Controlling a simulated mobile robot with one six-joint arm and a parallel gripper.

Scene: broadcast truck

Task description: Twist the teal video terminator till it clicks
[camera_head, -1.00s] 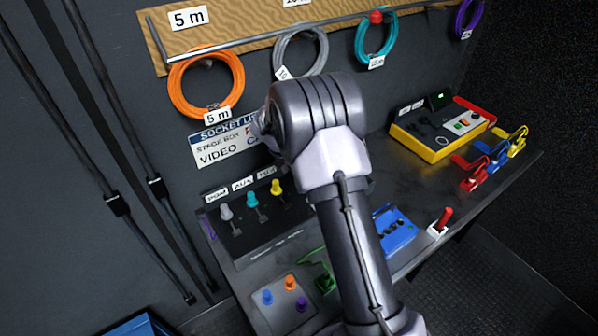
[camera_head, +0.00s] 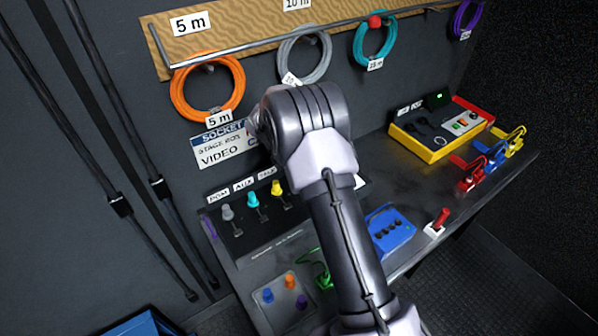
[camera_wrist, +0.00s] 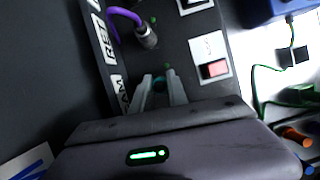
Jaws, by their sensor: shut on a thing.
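In the wrist view my gripper (camera_wrist: 160,79) has its two grey fingers closed around a small teal piece, the teal video terminator (camera_wrist: 159,84), at the dark panel. Only a little of the terminator shows between the fingers, so its turned angle cannot be read. A small green spot shows just beyond the fingertips. In the head view my arm hides the gripper and the held terminator. Another teal plug (camera_head: 252,199) stands on the panel's left part, between a grey plug (camera_head: 227,212) and a yellow plug (camera_head: 277,188).
Coiled cables hang from a rail above.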

